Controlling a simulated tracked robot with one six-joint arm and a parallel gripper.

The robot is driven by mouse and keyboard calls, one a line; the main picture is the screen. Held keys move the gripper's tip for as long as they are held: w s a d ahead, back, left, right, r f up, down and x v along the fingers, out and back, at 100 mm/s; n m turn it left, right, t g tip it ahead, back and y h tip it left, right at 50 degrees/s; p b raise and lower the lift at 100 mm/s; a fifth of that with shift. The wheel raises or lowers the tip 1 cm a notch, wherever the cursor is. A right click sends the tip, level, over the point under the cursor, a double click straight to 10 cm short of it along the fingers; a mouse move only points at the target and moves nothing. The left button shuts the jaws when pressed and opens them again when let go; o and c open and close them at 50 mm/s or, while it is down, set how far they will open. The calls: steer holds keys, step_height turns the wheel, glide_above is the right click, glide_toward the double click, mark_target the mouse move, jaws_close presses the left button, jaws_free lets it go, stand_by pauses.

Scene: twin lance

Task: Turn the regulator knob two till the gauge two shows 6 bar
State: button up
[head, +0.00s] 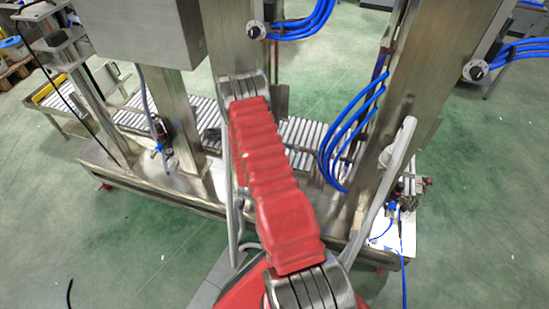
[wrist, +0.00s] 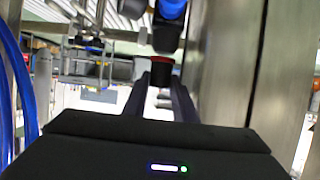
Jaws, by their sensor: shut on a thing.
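In the wrist view my gripper (wrist: 162,82) reaches forward with its two dark fingers on either side of a small dark knob with a red band (wrist: 162,60). The fingers are shut on this knob, which I take for regulator knob two. A dark body with a blue part (wrist: 172,8) sits just above it. I cannot make out the face of gauge two in either view. In the head view my red-sleeved arm hides the gripper and the knob.
Steel columns (head: 172,110) stand on a steel frame beside a roller conveyor (head: 300,132). Blue hoses (head: 345,135) loop near the right column, and hoses (wrist: 15,80) also run at the left of the wrist view. A steel post (wrist: 225,60) stands close right of the fingers. Green floor (head: 480,200) is open at right.

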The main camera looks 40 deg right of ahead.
steer(key=shift+s+d, duration=0.1)
steer(key=shift+d, duration=0.1)
steer(key=o, duration=0.6)
steer(key=shift+o, duration=0.8)
steer(key=shift+a, duration=0.1)
steer(key=v, duration=1.3)
steer(key=shift+a, duration=0.4)
steer(key=shift+s, duration=0.1)
